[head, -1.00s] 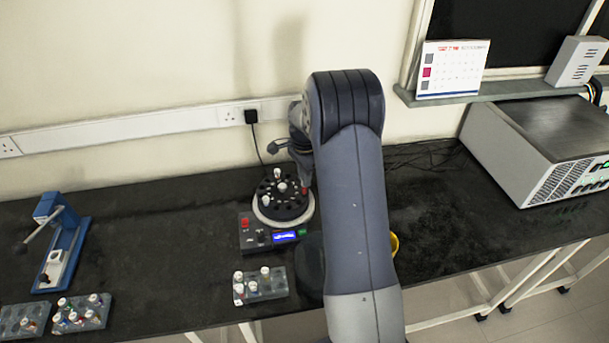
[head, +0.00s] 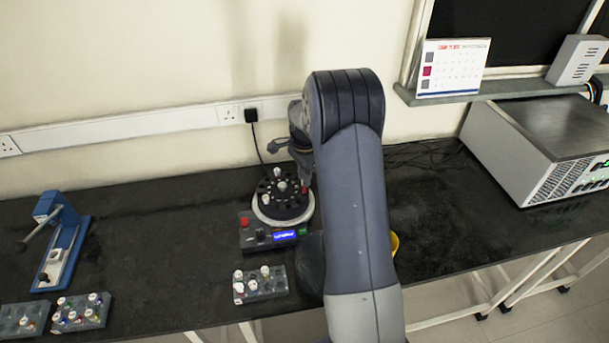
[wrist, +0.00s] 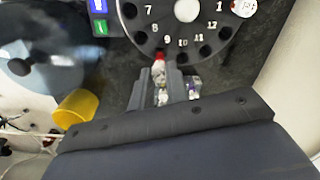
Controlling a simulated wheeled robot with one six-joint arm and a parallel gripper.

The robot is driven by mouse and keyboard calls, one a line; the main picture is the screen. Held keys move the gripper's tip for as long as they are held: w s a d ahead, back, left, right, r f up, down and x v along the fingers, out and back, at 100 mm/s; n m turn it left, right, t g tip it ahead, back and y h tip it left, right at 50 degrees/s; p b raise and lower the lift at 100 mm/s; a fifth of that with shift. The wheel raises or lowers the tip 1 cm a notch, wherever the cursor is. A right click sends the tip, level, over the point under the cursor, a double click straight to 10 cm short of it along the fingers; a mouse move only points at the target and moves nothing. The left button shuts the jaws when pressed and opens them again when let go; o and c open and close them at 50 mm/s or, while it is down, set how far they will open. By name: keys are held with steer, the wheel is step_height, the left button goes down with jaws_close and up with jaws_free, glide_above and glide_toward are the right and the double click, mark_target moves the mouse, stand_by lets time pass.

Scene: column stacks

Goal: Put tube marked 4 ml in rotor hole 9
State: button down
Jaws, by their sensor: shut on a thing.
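My gripper (wrist: 160,92) is shut on a tube (wrist: 159,72) with a pale body and a red end. In the wrist view the red end lies over the rim of the black rotor (wrist: 172,30), at the hole by number 9. I cannot tell whether the tube is inside the hole or just above it. The marking on the tube is too blurred to read. In the head view my arm hides most of the gripper, which is at the right side of the rotor (head: 268,207).
A white-capped tube (wrist: 243,8) sits in the rotor by number 1. A rack (head: 262,290) with several tubes stands in front of the centrifuge. More racks and a blue press (head: 66,245) are at the left. A yellow cup (wrist: 75,108) is near my gripper.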

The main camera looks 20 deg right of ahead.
steer(key=shift+f+b, duration=0.5)
steer(key=shift+f, duration=0.15)
stand_by(0.7)
steer(key=shift+f+b, duration=0.75)
steer(key=shift+f, duration=0.4)
steer(key=c, duration=1.3)
jaws_free()
steer(key=shift+o, duration=0.3)
steer(key=shift+o, duration=1.2)
steer(key=shift+r, duration=0.15)
steer(key=shift+r+p, duration=1.85)
steer(key=shift+r, duration=1)
